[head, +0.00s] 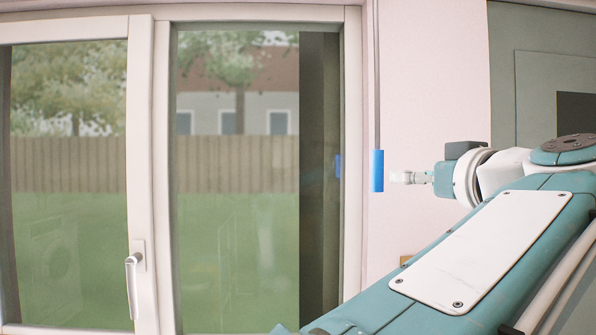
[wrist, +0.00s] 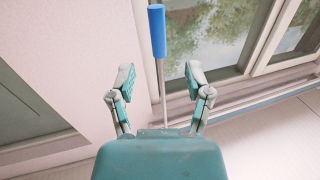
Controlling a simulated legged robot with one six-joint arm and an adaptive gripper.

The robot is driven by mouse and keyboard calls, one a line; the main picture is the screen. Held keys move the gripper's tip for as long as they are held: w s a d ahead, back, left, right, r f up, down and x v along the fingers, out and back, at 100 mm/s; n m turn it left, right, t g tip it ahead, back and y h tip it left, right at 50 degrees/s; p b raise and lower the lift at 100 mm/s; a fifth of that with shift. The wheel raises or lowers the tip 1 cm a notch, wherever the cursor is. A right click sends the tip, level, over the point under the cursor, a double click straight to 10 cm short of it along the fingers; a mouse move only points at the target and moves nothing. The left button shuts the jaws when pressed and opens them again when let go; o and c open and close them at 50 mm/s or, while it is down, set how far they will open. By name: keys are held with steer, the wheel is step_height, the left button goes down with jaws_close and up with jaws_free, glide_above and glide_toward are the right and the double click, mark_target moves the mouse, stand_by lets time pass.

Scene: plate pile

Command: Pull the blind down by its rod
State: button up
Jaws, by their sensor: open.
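The blind's rod (head: 376,75) hangs straight down beside the right window frame in the head view and ends in a blue handle (head: 376,171). My gripper (head: 396,177) is just right of the blue handle there. In the wrist view the blue handle (wrist: 157,30) lies beyond the fingertips, and the thin grey rod (wrist: 161,90) runs between the two open fingers. My gripper (wrist: 160,78) is open, with a finger on each side of the rod and clear space to both. The blind itself cannot be made out.
A window with white frames (head: 160,170) and a handle (head: 133,262) fills the left of the head view. A pale wall (head: 430,80) is behind the rod. A grey-green door (head: 535,60) stands at the right.

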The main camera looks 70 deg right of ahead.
mark_target(381, 171)
steer(key=x, duration=1)
steer(key=shift+d+r, duration=0.15)
steer(key=shift+r, duration=0.2)
steer(key=shift+s, duration=0.1)
jaws_close()
